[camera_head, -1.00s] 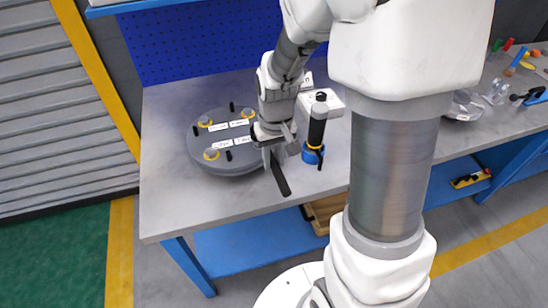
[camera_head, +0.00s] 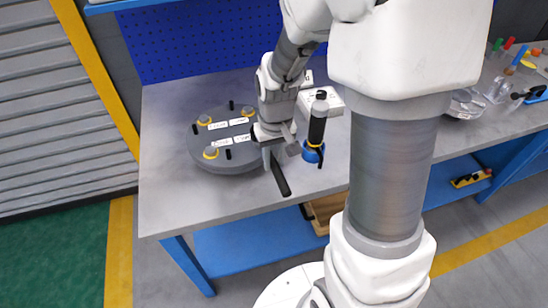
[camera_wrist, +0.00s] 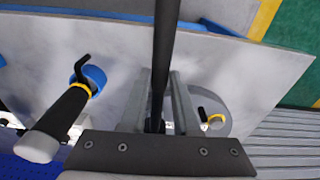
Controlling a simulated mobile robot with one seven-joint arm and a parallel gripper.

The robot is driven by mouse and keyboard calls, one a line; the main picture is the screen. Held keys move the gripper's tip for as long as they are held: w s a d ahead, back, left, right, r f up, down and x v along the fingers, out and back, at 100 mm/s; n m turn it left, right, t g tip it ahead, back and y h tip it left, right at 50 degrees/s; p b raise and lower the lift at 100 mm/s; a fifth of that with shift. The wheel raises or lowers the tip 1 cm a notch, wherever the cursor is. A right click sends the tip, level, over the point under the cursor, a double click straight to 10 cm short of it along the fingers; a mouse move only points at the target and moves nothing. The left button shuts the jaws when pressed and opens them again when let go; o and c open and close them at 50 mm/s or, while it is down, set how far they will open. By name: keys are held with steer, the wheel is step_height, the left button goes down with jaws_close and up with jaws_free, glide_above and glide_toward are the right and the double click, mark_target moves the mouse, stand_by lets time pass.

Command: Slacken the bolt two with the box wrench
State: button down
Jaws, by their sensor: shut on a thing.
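The flanged shell (camera_head: 220,164) is a grey round disc lying on the bench, with several bolts in yellow rings, black pegs and white labels too small to read. I cannot tell which bolt is bolt two; one ringed bolt (camera_head: 210,153) is at the front left. My gripper (camera_head: 272,148) is beside the disc's right edge, shut on the dark box wrench (camera_head: 281,178). The wrench's bar points toward the bench's front. In the wrist view the wrench (camera_wrist: 164,60) runs between my fingers (camera_wrist: 160,105); its far end is hidden. Part of the disc (camera_wrist: 222,128) shows at right there.
A black cylindrical tool (camera_head: 317,128) with a yellow ring stands in a blue holder (camera_head: 313,152) just right of my gripper. A white box (camera_head: 330,101) is behind it. Small items lie at the far right. The bench's left front (camera_head: 175,208) is clear.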

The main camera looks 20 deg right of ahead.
steer(key=shift+f+b, duration=0.65)
steer(key=shift+f, duration=0.25)
steer(key=shift+d, duration=0.15)
steer(key=w+d+n, duration=0.4)
steer(key=d+n, duration=0.5)
steer(key=shift+f+y, duration=0.15)
steer(key=shift+y, duration=0.15)
stand_by(0.6)
stand_by(0.4)
